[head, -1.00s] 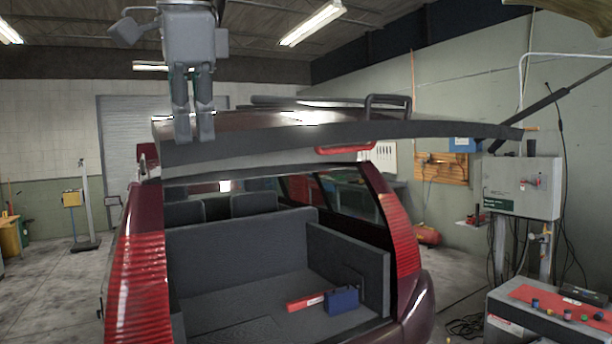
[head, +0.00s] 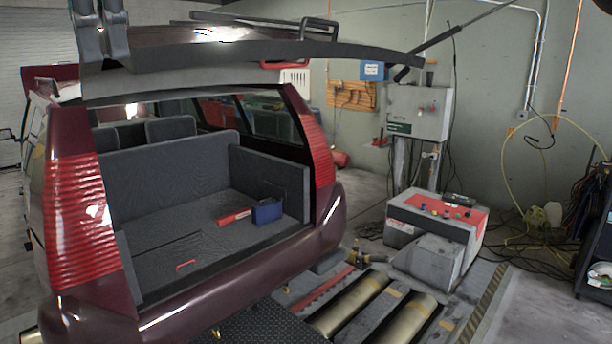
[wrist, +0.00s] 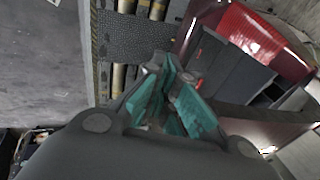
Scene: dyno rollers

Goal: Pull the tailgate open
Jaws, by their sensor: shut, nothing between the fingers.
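The dark red car's tailgate (head: 250,52) is raised in the head view. It stands out roughly level above the open cargo bay (head: 190,190), with its grey inner side and edge showing. My gripper (head: 106,54) is at the upper left of the head view, its top cut off by the frame. Its fingers overlap the left end of the tailgate; I cannot tell whether they touch it. In the wrist view the teal finger pads (wrist: 168,100) are shut with nothing held. The car's rear (wrist: 250,35) shows at upper right there.
A red bar and a blue box (head: 267,211) lie in the cargo bay. A control console (head: 437,230) and floor rollers (head: 350,305) are at right. A cabinet (head: 417,110) stands by the wall. Bare floor shows at far right.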

